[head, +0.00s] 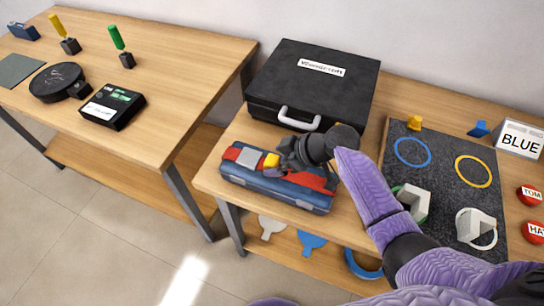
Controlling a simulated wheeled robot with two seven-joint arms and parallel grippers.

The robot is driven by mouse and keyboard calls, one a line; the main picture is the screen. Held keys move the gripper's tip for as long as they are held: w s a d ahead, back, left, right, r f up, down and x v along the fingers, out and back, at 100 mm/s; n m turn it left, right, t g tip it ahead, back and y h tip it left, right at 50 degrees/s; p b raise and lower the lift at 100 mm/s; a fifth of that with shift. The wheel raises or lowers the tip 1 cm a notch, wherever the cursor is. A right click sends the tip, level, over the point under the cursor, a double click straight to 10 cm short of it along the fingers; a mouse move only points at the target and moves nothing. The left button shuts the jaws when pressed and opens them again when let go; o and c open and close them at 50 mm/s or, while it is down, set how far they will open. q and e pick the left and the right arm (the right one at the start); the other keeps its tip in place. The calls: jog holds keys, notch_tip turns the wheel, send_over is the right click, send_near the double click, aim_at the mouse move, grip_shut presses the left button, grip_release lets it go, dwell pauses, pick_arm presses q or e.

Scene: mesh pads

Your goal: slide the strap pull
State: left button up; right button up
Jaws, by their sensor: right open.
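A dark blue case with a red top (318,181) lies at the front left of the right-hand table. A grey band (247,157) and a small yellow piece (271,160) show on its top; the yellow piece may be the strap pull, but I cannot tell for sure. My right gripper (284,160) reaches in from the right and is over the case, with its fingers close to the yellow piece. It is open. Whether the fingers touch the yellow piece is not clear. The gripper and wrist hide part of the case top. My left gripper is not in view.
A black briefcase (285,78) stands behind the case. To the right is a dark mat (447,142) with coloured rings and white-grey blocks. A BLUE sign (520,138) and red round buttons (530,195) are at the far right. A gap separates the left table (175,60).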

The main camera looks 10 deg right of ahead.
jog(key=p+v, duration=0.1)
jog(key=v, duration=0.6)
jog(key=shift+s+d+r+p, duration=0.15)
jog(key=shift+d+r+p, duration=0.1)
jog(key=shift+p, duration=0.1)
